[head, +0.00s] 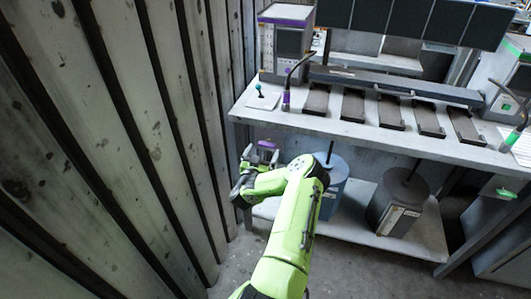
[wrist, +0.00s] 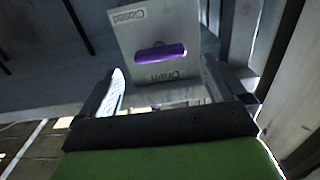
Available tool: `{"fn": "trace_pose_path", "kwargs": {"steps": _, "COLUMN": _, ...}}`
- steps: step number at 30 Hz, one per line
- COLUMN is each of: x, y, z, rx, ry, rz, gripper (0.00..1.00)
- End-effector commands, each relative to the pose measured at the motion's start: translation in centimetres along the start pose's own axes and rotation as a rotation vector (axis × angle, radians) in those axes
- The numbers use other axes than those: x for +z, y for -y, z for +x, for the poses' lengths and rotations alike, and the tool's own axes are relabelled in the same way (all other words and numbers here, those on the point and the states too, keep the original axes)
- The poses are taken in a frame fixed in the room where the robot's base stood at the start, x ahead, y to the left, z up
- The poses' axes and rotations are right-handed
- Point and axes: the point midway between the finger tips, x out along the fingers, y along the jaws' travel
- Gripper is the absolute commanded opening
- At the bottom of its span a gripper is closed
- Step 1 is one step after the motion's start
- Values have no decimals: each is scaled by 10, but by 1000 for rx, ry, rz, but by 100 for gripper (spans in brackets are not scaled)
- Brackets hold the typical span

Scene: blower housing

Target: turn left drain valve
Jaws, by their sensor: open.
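The left drain valve has a purple handle (wrist: 160,53) on a grey plate (wrist: 150,20) in the wrist view. The plate has a "Closed" label and a "Drain" label, with the handle lying across between them. In the head view a purple part (head: 266,145) shows under the bench's left end, just beyond my gripper (head: 259,157). In the wrist view my gripper (wrist: 164,92) is open and empty. One finger is on each side of the picture, and the handle appears between and beyond them, apart from both.
A corrugated wall (head: 130,140) stands close on the left of my arm. The bench (head: 340,128) is above, with a purple-trimmed unit (head: 287,45) on it. A blue bucket (head: 333,180) and a dark bucket (head: 397,205) stand on the lower shelf (head: 425,235). A green handle (head: 506,193) is far right.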

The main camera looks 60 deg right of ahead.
Motion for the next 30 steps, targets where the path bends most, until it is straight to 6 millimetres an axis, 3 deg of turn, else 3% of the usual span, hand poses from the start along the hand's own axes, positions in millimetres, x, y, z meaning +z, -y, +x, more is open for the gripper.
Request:
{"fn": "trace_pose_path", "kwargs": {"steps": 6, "x": 2, "y": 0, "z": 35, "rx": 1, "ry": -1, "rz": 0, "gripper": 98}}
{"fn": "trace_pose_path", "kwargs": {"steps": 15, "x": 0, "y": 0, "z": 40, "rx": -1, "ry": 1, "rz": 1, "gripper": 98}}
{"fn": "trace_pose_path", "kwargs": {"steps": 26, "x": 0, "y": 0, "z": 40, "rx": -1, "ry": 1, "rz": 0, "gripper": 44}}
{"fn": "trace_pose_path", "kwargs": {"steps": 30, "x": 0, "y": 0, "z": 40, "rx": -1, "ry": 1, "rz": -3, "gripper": 42}}
